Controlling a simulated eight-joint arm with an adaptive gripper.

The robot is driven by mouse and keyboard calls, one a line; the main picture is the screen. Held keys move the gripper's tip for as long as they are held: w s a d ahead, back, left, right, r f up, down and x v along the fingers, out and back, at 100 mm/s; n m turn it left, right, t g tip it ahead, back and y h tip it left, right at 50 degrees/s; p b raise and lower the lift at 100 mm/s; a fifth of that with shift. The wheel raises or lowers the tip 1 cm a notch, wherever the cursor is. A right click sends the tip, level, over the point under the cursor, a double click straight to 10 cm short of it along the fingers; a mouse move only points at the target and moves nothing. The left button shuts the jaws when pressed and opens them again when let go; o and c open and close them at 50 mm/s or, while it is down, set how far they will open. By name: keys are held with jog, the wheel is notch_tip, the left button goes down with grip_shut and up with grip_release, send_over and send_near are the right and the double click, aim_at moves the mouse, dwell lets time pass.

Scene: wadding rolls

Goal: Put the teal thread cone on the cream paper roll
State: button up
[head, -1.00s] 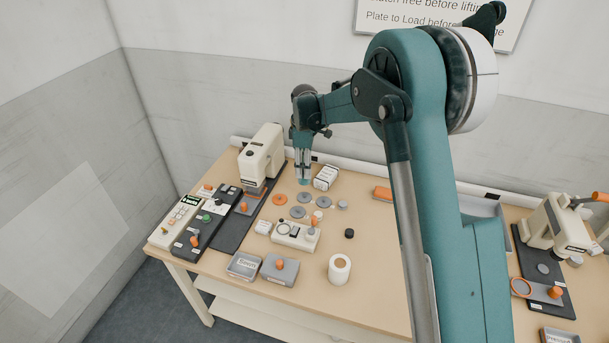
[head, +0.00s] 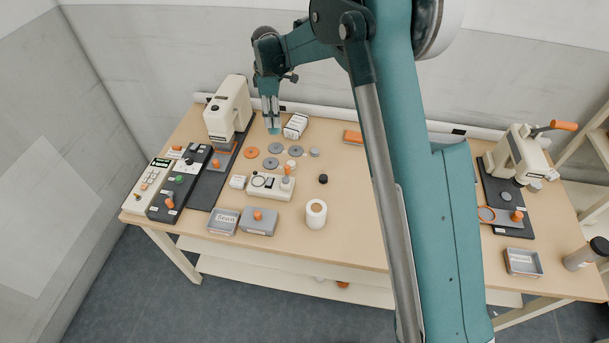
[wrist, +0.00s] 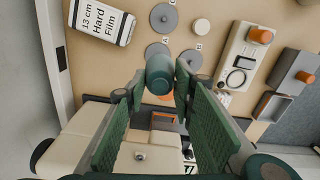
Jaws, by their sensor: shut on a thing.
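The teal thread cone (wrist: 160,74) is between the fingertips of my gripper (wrist: 157,90) in the wrist view, with one round end showing. In the head view my gripper (head: 271,112) points down near the back edge of the table, with the small teal cone (head: 274,131) at its tips. My gripper is shut on the cone. Whether the cone clears the table is hard to tell. The cream paper roll (head: 316,216) stands upright near the front of the table, well in front and to the right of my gripper, with a brown core on top.
A cream press (head: 229,108) stands left of my gripper. A white film box (head: 296,126) lies close to its right. Grey discs (head: 276,148), a cream control box (head: 270,186) and grey boxes (head: 259,221) lie towards the front. Table around the paper roll is mostly clear.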

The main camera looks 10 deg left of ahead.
jog(key=s+d+r+p, duration=0.2)
jog(key=s+d+r, duration=0.1)
jog(key=s+d, duration=0.4)
jog(key=s+d+r+p, duration=0.25)
jog(key=s+d, duration=0.25)
jog(key=s, duration=0.4)
notch_tip(320, 180, up, 3)
jog(key=p, duration=0.2)
send_over(316, 207)
jog(key=shift+f, duration=0.15)
jog(key=shift+f, duration=2.8)
jog(key=shift+f, duration=0.1)
jog(key=shift+f, duration=2)
jog(key=shift+f+b, duration=0.2)
jog(key=shift+b, duration=0.1)
